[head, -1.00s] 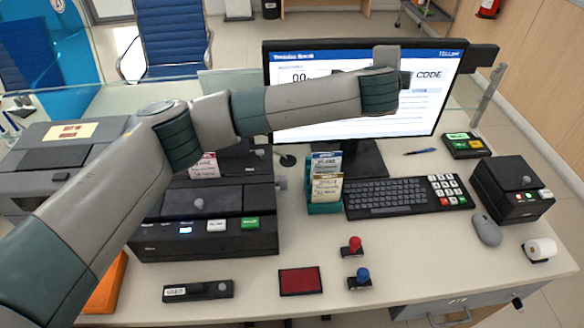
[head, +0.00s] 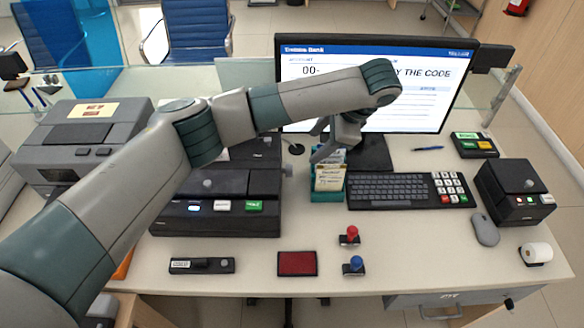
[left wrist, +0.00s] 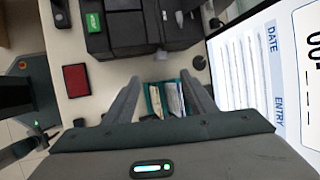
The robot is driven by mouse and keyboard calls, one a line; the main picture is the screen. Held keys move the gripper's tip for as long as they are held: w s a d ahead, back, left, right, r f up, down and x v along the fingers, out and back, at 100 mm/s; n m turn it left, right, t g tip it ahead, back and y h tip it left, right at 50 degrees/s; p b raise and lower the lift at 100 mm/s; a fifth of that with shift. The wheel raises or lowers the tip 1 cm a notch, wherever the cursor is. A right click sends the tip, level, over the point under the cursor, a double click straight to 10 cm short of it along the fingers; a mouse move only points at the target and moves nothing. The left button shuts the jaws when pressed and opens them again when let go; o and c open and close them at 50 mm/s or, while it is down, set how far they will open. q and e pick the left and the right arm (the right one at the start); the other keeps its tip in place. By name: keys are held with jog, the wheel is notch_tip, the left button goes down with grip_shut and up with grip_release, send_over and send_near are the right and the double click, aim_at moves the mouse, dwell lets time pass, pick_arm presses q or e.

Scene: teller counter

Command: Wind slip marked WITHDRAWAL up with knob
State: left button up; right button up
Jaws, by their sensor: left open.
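My left gripper (head: 322,142) is open and empty, pointing down above the teal slip holder (head: 326,195) in front of the monitor. Several upright slips (head: 329,178) stand in the holder; their print is too small to read. In the left wrist view, the holder (left wrist: 152,103) and slips (left wrist: 174,100) show between my open fingers (left wrist: 160,78), and I see no contact. A black machine (head: 215,182) with lit buttons stands left of the holder. A small grey knob (head: 287,170) sticks out from its right side. My right gripper is not in view.
The monitor (head: 420,95) stands close behind my left gripper. A keyboard (head: 400,190) lies right of the holder. A red pad (head: 297,263), a red stamp (head: 349,236) and a blue stamp (head: 354,266) are in front. The counter between holder and stamps is clear.

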pick_arm(q)
jog(key=p, duration=0.5)
send_near(287, 171)
jog(key=shift+w+d+x, duration=0.15)
jog(key=shift+d+x, duration=0.05)
jog(key=shift+x, duration=1.4)
jog(key=shift+w+d+x, duration=0.15)
jog(key=shift+d+x, duration=0.05)
jog(key=shift+x, duration=1.35)
jog(key=shift+w+d+x, duration=0.15)
jog(key=shift+d+x, duration=0.05)
jog(key=shift+x, duration=1.4)
jog(key=shift+f, duration=0.1)
jog(key=c, duration=1)
